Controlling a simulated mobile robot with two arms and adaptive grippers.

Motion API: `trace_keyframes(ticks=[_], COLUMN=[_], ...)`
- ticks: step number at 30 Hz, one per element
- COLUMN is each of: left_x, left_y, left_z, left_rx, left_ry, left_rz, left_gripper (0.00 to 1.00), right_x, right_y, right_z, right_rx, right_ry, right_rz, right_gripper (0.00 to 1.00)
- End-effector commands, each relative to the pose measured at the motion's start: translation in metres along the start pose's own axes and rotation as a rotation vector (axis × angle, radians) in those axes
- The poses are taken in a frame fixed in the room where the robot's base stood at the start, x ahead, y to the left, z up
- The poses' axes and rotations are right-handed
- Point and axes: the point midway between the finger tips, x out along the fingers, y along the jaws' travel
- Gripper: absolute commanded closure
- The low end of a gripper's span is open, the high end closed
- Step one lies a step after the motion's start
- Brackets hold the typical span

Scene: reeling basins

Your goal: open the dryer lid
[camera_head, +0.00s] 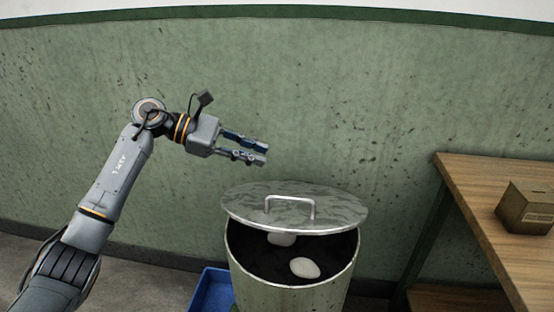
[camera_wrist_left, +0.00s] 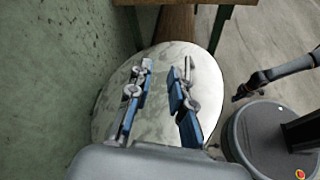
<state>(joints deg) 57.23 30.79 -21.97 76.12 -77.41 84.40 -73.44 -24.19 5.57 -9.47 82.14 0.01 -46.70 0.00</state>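The dryer is a round grey-green drum (camera_head: 290,298) with a dark inside. Its round metal lid (camera_head: 340,207) stands partly open, raised at the front so that the inside shows. A bar handle (camera_head: 291,201) is on top of the lid. My left gripper (camera_head: 264,154) is above and behind the lid, apart from the handle, with its fingers pointing right. In the left wrist view the lid (camera_wrist_left: 158,100) lies beyond the gripper's two spread fingers (camera_wrist_left: 160,78), with nothing between them. A dark arm, probably my right, shows at the right there; its gripper (camera_wrist_left: 240,92) is too small to read.
Whitish rounded pieces (camera_head: 304,267) show in the drum. A blue crate (camera_head: 213,290) is on the floor at the drum's left. A wooden table (camera_head: 480,205) with a small box (camera_head: 527,208) stands at the right. A green wall (camera_head: 400,90) is behind.

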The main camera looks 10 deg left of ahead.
Motion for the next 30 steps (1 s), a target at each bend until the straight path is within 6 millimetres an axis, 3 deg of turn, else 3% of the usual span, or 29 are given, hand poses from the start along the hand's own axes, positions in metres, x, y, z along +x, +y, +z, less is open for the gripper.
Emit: trace_keyframes(ticks=[3,7,19,25,30], left_x=[-0.022,-0.034,-0.039,-0.014,0.019], left_y=[0.000,0.000,0.000,0.000,0.002], left_z=[0.000,0.000,0.000,0.009,0.031], left_rx=[0.001,0.002,0.001,-0.080,-0.336], left_ry=[0.002,0.000,-0.001,-0.122,-0.426], left_rz=[0.001,-0.001,-0.001,0.065,0.223], left_gripper=[0.79,0.79,0.79,0.79,0.79], right_x=[0.000,0.000,0.000,0.000,0.000], right_y=[0.000,0.000,0.000,0.000,0.000], right_z=[0.000,0.000,0.000,0.000,0.000], right_rx=[0.000,0.000,0.000,0.000,0.000], right_ry=[0.000,0.000,0.000,0.000,0.000], right_rz=[0.000,0.000,0.001,0.000,0.000], right_gripper=[1.00,1.00,1.00,1.00,1.00])
